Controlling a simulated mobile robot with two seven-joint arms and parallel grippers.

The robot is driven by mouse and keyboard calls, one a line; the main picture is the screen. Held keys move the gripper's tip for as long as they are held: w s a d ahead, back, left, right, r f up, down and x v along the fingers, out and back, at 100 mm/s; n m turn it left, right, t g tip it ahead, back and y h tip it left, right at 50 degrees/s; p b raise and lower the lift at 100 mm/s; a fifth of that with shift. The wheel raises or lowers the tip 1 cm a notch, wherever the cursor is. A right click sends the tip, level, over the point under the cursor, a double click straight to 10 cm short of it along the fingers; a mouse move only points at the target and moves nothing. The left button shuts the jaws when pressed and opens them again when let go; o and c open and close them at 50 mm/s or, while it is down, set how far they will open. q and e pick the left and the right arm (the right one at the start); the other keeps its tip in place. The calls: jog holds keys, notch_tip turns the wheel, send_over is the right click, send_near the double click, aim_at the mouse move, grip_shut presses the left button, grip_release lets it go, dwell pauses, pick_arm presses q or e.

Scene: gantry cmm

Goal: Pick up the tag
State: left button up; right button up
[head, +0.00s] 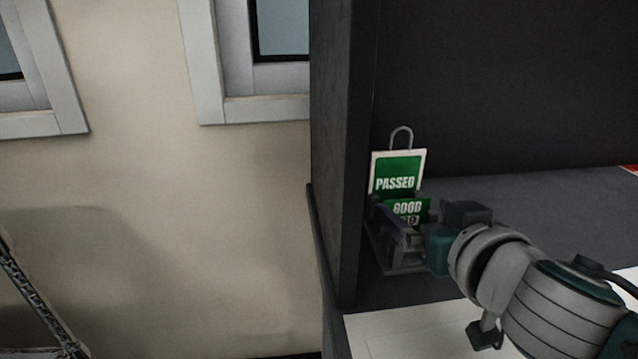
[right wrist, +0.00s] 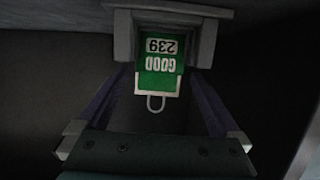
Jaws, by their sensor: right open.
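A green and white tag (head: 398,172) reading "PASSED" stands upright with a wire loop on top, beside the dark cabinet's left wall. My left gripper is not in view.
The dark wall (head: 342,150) stands close to the left of the tag. A grey surface (head: 530,215) extends right, with a white surface (head: 400,335) in front. A metal frame (head: 38,300) is at lower left.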

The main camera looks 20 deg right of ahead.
jog(key=shift+x, duration=1.1)
jog(key=c, duration=1.1)
